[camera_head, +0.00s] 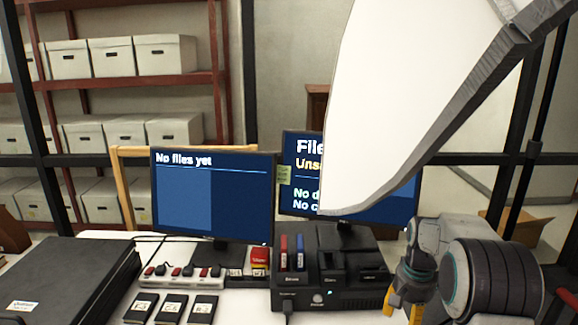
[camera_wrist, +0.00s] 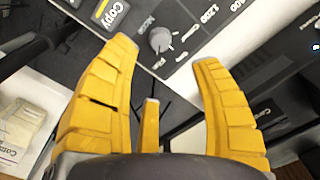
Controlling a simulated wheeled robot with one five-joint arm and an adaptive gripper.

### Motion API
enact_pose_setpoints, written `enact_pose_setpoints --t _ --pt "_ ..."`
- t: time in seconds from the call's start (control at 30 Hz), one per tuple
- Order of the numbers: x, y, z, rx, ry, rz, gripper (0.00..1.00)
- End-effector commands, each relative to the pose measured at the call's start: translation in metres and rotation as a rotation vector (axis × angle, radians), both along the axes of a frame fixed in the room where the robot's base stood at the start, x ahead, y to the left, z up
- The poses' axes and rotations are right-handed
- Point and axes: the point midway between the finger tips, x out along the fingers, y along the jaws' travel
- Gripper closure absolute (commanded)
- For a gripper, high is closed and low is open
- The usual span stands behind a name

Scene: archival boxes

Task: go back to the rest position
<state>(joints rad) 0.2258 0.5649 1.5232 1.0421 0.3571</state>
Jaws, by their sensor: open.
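My gripper (camera_head: 402,306) is at the lower right of the head view, with its yellow fingers pointing down beside the black dock station (camera_head: 325,265). In the wrist view, my gripper (camera_wrist: 166,58) has its yellow fingers spread wide apart with nothing between them. Past the fingertips lies a dark panel with a round grey knob (camera_wrist: 160,39) and a yellow-edged "Copy" button (camera_wrist: 112,12). The fingers look clear of the panel, but the exact gap cannot be told.
Two monitors (camera_head: 212,195) (camera_head: 300,175) stand behind the dock. A power strip (camera_head: 183,274), several small black drives (camera_head: 171,308) and a large black case (camera_head: 70,280) lie left. A white softbox (camera_head: 410,90) hangs at upper right. Shelves of boxes (camera_head: 165,54) stand behind.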

Motion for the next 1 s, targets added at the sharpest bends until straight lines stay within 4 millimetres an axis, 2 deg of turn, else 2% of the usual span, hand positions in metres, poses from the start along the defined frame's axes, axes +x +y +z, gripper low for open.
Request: enact_pose_setpoints --t 0.03,0.1,0.27,0.4,0.6,0.8,1.0 --pt "-0.014 0.003 -0.014 0.009 0.038 0.052 0.42" --pt "-0.034 0.008 -0.028 0.024 0.083 0.118 0.42" --pt "-0.082 0.019 -0.034 0.048 0.139 0.244 0.42" --pt "-0.128 0.035 -0.013 0.054 0.147 0.338 0.42" --pt "-0.184 0.055 0.021 0.043 0.119 0.414 0.42" --pt "-0.23 0.072 0.051 0.021 0.066 0.45 0.42" --pt "-0.262 0.084 0.081 -0.012 -0.022 0.49 0.42"
